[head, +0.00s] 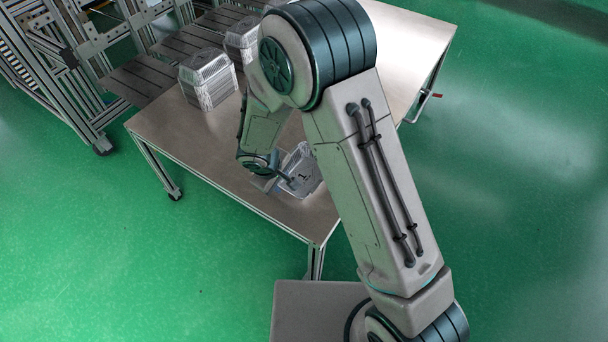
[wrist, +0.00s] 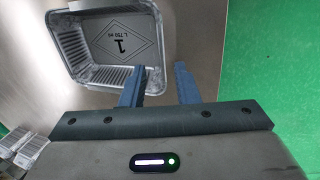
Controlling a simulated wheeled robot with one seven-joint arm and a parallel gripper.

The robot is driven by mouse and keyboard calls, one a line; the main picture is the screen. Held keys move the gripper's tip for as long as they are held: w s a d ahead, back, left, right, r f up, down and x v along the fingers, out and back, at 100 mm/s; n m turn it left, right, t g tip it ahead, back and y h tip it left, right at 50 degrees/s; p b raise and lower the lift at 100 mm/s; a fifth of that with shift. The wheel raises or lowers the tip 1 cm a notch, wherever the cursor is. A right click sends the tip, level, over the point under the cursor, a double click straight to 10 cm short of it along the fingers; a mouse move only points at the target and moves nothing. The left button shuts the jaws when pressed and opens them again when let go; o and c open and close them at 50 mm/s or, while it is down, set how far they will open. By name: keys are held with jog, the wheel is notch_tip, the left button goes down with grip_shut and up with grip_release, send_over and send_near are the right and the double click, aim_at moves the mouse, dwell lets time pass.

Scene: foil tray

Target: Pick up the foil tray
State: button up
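The foil tray (head: 311,184) is a silvery, open rectangular tray with a "1" printed on its base. It stands on the table near the front corner, partly behind my arm. In the wrist view the tray (wrist: 95,78) is at the upper left, its near right corner by my fingers. My gripper (wrist: 160,70) is open, with two blue fingers apart. The left finger overlaps the tray's corner in the picture; the right finger is outside it, over bare table. Whether either touches the rim cannot be told. In the head view my gripper (head: 279,184) is at the tray's left side.
Stacks of foil trays (head: 208,82) stand farther back on the metal table (head: 185,131), another stack (head: 240,42) behind them. A metal frame with grey slatted surfaces (head: 150,80) adjoins the table's far left. Table around the tray's left and front is clear.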

aim_at(288, 190)
jog(key=shift+d+b+x, duration=0.15)
jog(key=shift+b+x, duration=0.05)
jog(key=shift+x, duration=1.4)
jog(key=shift+d+b+x, duration=0.2)
jog(key=shift+x, duration=1.4)
jog(key=shift+s+f+b, duration=0.15)
jog(key=shift+f+b, duration=0.1)
jog(key=shift+b, duration=0.3)
grip_shut()
